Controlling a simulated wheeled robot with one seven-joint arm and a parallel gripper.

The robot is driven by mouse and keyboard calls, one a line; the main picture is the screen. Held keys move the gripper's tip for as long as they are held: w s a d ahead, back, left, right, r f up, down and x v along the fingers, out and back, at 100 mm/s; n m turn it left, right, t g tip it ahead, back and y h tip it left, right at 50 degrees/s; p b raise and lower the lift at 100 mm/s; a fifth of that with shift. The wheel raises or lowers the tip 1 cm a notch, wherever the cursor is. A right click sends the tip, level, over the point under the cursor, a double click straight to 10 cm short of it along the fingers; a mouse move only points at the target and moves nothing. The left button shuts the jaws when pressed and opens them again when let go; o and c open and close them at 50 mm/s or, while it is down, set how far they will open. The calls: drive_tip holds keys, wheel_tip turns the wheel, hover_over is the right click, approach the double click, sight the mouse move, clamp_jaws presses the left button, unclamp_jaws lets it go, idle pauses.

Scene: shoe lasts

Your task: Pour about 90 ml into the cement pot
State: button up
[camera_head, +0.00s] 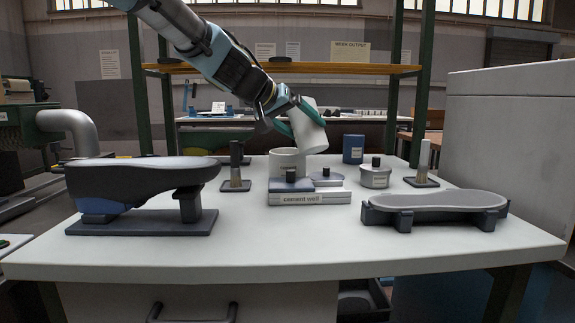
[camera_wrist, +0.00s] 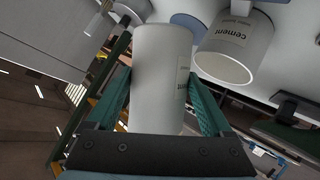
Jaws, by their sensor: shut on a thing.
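My gripper (camera_head: 298,118) is shut on a plain white cylindrical container (camera_head: 309,134), held tilted above the table. In the wrist view the green fingers of my gripper (camera_wrist: 160,95) lie on both sides of the container (camera_wrist: 160,65), which has a partly visible label. The cement pot (camera_head: 286,162) is a wide white cylinder standing behind the cement well block. In the wrist view the cement pot (camera_wrist: 222,62) shows its "cement" label and open rim, beside the held container. The held container's lower end is just above and right of the pot. No liquid stream is visible.
The cement well block (camera_head: 310,198) stands in front of the pot. A lidded tin (camera_head: 375,177), a blue canister (camera_head: 353,149) and a post stand (camera_head: 422,165) are to the right. Shoe-shaped forms on stands occupy the left (camera_head: 140,185) and right (camera_head: 435,203). The front table strip is clear.

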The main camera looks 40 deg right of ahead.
sight(308, 138)
drive_tip(key=shift+s+f+m+t+b, duration=0.25)
drive_tip(key=shift+f+b, duration=0.35)
drive_tip(key=shift+b, duration=0.6)
drive_tip(key=shift+s+f+m+t+b, duration=0.25)
drive_tip(key=shift+f+b, duration=0.3)
drive_tip(key=shift+b, duration=0.65)
drive_tip(key=t+b, duration=0.1)
drive_tip(key=b, duration=0.1)
drive_tip(key=s+m+h+b, duration=0.1)
drive_tip(key=b, duration=0.1)
drive_tip(key=shift+a+f+t+b, duration=0.2)
drive_tip(key=shift+t+b, duration=0.1)
drive_tip(key=shift+t, duration=0.1)
drive_tip(key=shift+s+m+t+b, duration=0.25)
drive_tip(key=shift+m+t+b, duration=0.05)
drive_tip(key=shift+m+b, duration=0.35)
